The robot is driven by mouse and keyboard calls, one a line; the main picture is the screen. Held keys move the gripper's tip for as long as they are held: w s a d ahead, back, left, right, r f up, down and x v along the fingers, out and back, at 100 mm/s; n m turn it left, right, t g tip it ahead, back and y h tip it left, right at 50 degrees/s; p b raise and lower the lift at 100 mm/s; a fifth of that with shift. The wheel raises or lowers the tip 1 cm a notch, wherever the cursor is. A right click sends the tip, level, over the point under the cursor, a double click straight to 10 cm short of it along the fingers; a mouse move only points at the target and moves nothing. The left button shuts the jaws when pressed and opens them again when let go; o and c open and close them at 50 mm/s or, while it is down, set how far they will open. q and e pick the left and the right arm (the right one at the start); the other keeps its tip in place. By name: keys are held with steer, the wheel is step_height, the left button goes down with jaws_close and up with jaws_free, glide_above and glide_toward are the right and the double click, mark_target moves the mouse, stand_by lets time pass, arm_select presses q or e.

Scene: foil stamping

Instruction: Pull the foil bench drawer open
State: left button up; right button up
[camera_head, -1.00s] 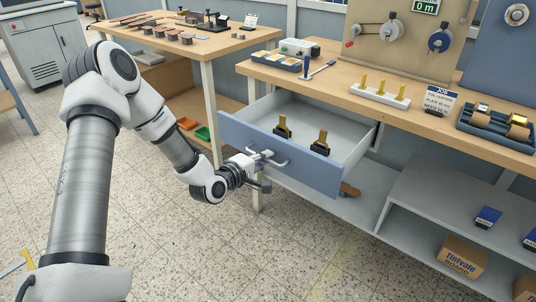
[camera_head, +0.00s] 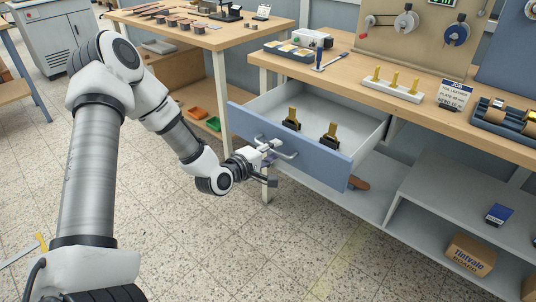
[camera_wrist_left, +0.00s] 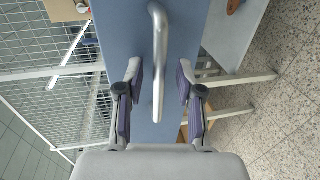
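The blue-fronted foil bench drawer (camera_head: 318,162) is pulled out from under the bench top, and its light grey inside shows. Two black stands with gold upright pieces (camera_head: 291,118) (camera_head: 329,135) are in it. A metal bar handle (camera_head: 287,154) is on the drawer front. My left gripper (camera_head: 268,149) is at the left part of this handle. In the left wrist view, the handle (camera_wrist_left: 159,50) runs between the two spread fingers, with a visible gap on each side. The left gripper is open. My right gripper is not in view.
The bench top (camera_head: 345,74) holds a white block with gold posts (camera_head: 392,89), a job sign (camera_head: 455,95) and a roll tray (camera_head: 500,122). A lower shelf (camera_head: 415,215) is under the drawer. Floor in front of the drawer is clear.

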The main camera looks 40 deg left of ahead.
arm_select(q)
steer(key=v, duration=0.6)
steer(key=shift+s+d, duration=0.15)
steer(key=shift+s, duration=0.15)
